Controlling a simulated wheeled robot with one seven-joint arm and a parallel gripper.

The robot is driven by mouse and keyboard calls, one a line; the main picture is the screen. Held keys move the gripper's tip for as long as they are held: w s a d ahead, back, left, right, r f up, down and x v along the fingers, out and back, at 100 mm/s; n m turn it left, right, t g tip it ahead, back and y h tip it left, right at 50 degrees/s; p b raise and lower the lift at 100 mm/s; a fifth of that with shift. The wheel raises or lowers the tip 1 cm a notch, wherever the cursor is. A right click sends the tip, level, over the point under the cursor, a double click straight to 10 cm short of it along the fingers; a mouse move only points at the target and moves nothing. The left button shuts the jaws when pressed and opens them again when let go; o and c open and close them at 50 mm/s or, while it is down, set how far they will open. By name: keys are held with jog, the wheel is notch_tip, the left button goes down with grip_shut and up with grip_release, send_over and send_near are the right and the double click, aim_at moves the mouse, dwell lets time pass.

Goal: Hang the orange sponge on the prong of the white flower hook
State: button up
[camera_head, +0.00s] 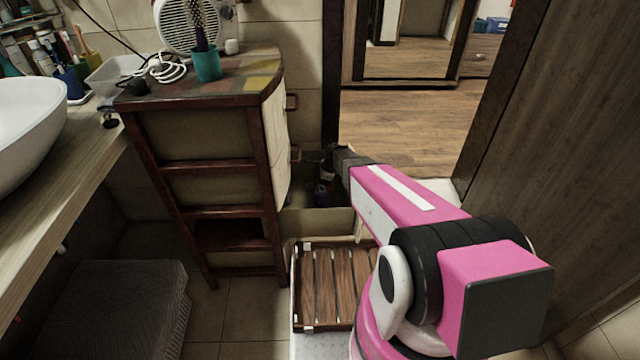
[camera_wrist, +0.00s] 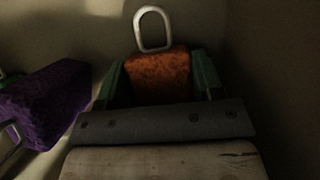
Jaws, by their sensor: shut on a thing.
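The orange sponge (camera_wrist: 158,72) sits between the two greenish fingers of my gripper (camera_wrist: 160,84) in the wrist view. My gripper is shut on it. A pale loop (camera_wrist: 139,30) stands up from the sponge's far end. In the head view my gripper (camera_head: 331,162) is small and dark, reaching down beside the cabinet's right side, and the sponge cannot be made out there. I cannot make out the white flower hook in either view.
A purple sponge-like thing (camera_wrist: 42,104) with a pale loop lies left of my gripper; a purple thing also shows in the head view (camera_head: 321,195). The wooden cabinet (camera_head: 208,150) stands left of my arm. A slatted wooden board (camera_head: 322,285) lies below.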

jog(key=shift+f, duration=0.2)
jog(key=o, duration=0.9)
